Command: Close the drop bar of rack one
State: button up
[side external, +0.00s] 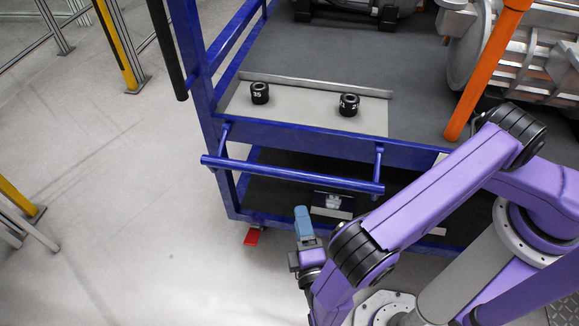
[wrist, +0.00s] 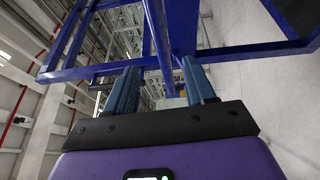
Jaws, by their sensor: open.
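The blue rack (side external: 300,145) stands in the middle of the side view. A round blue bar (side external: 285,174), which looks like the drop bar, sticks out from its front on two short arms, roughly level. My gripper (side external: 304,222) is below and in front of this bar, apart from it and pointing up. In the wrist view my gripper (wrist: 161,85) is open, with nothing held between its fingers. Blue bars (wrist: 156,40) show beyond the fingertips there; I cannot tell which one is the drop bar. The rack's number is not readable.
Two black numbered cylinders (side external: 260,93) (side external: 349,104) stand on the rack's grey plate (side external: 305,116). An orange post (side external: 485,75) and metal machinery (side external: 530,55) are at the right. A black post (side external: 166,50) is at the left.

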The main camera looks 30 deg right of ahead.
jog(key=x, duration=1.5)
jog(key=shift+w+d, duration=0.25)
jog(key=shift+w, duration=0.05)
grip_shut()
